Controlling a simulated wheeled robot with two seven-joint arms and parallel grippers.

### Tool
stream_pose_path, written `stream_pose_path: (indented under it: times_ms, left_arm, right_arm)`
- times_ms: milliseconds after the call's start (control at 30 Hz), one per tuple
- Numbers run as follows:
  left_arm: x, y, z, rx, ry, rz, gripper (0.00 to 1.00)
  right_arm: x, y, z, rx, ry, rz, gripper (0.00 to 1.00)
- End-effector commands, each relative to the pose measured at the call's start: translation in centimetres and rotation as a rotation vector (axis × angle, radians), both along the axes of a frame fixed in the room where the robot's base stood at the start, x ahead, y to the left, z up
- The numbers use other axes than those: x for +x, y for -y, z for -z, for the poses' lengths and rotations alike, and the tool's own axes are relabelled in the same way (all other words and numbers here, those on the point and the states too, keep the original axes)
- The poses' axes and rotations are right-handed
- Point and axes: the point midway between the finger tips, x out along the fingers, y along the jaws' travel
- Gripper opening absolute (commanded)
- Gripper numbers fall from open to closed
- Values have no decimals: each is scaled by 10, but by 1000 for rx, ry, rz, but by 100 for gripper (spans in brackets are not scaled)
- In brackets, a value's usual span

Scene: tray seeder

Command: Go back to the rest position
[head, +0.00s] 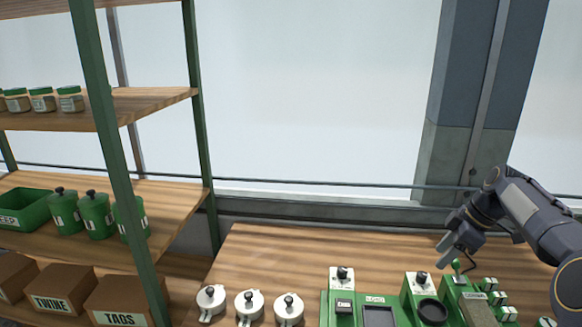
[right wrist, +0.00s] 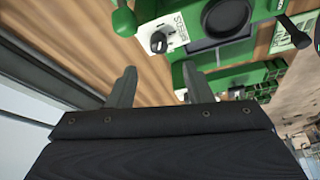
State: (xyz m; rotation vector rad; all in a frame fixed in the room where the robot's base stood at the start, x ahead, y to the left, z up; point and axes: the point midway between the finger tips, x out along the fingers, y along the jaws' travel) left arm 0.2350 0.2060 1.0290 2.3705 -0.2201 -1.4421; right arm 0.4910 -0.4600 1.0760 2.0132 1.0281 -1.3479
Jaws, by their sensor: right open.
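My right arm comes in from the right in the head view. Its gripper (head: 459,246) is over the back right of the wooden table (head: 290,252), just behind a green machine (head: 408,302) with dials and a lever. In the right wrist view the two fingers of the gripper (right wrist: 160,82) are apart, with nothing between them. The machine's green parts (right wrist: 180,42) show beyond the fingertips there. Whether the fingers touch the lever is hard to tell. My left gripper is not in view.
Several white lidded pots (head: 249,304) stand at the table's front left. A wooden shelf rack (head: 160,198) at left holds jars, green canisters (head: 96,216), a green bin (head: 28,208) and boxes labelled TWINE and TAGS. The table's back middle is clear. A window wall is behind.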

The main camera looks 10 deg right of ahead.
Motion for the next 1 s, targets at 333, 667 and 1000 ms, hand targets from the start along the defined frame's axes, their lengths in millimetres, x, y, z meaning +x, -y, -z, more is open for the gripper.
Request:
stream_pose_path:
  times_ms: [333, 667, 1000]
  left_arm:
    - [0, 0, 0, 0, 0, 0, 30]
    - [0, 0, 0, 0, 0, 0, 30]
    - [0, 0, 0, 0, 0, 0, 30]
  right_arm:
    - [-72, -105, -42, 42, -23, 324, 46]
    - [-195, -208, -6, 234, -50, 766, 46]
    - [-255, -252, 46, 394, -98, 992, 46]
